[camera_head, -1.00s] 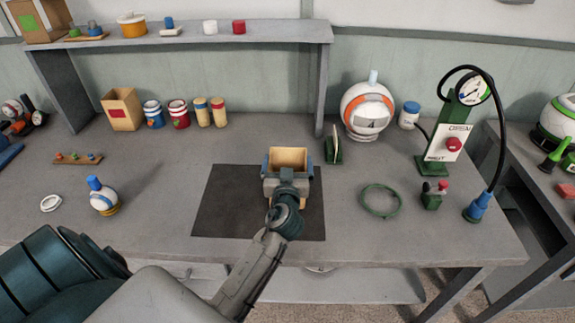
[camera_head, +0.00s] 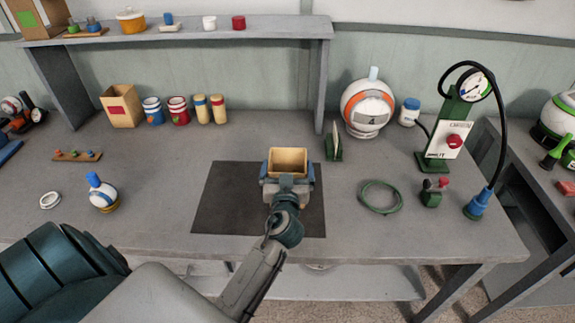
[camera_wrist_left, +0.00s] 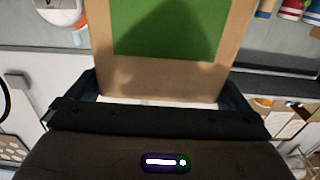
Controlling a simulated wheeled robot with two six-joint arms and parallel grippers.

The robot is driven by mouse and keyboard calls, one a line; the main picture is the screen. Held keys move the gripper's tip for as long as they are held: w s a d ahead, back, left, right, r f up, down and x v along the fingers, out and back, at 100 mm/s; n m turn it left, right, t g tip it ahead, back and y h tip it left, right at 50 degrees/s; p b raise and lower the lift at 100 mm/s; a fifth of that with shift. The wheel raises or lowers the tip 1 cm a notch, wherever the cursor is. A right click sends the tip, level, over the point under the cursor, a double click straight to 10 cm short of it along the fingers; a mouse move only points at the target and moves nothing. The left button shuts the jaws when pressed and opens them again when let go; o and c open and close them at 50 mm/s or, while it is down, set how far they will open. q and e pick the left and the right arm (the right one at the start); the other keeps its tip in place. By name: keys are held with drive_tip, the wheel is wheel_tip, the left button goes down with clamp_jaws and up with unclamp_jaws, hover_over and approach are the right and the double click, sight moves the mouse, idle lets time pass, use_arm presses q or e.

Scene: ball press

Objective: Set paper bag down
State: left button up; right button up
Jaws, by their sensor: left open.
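The brown, open-topped paper bag (camera_head: 287,157) stands upright on the dark mat (camera_head: 225,200) in the head view. In the left wrist view the bag (camera_wrist_left: 208,75) fills the middle and shows a green panel. My left gripper (camera_head: 289,178) is at the bag's near side, low beside it. Its jaws are open, with a finger on each side of the bag. A pale gap shows between the palm and the bag in the wrist view. The bag's lower near side is hidden by the gripper in the head view. My right gripper is not in view.
Another paper bag (camera_head: 122,107) and several jars stand at the back left. A green holder (camera_head: 333,143), a green ring (camera_head: 379,197) and a gauge stand (camera_head: 446,135) are to the right. A small round flask (camera_head: 102,193) is at left. Free table lies left of the mat.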

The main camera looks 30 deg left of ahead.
use_arm(q)
drive_tip(key=b+v, duration=0.2)
drive_tip(key=v, duration=0.8)
drive_tip(key=shift+b, duration=0.35)
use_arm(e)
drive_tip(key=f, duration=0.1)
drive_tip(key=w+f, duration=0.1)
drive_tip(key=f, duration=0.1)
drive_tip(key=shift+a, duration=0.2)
use_arm(q)
drive_tip(key=shift+d, duration=0.15)
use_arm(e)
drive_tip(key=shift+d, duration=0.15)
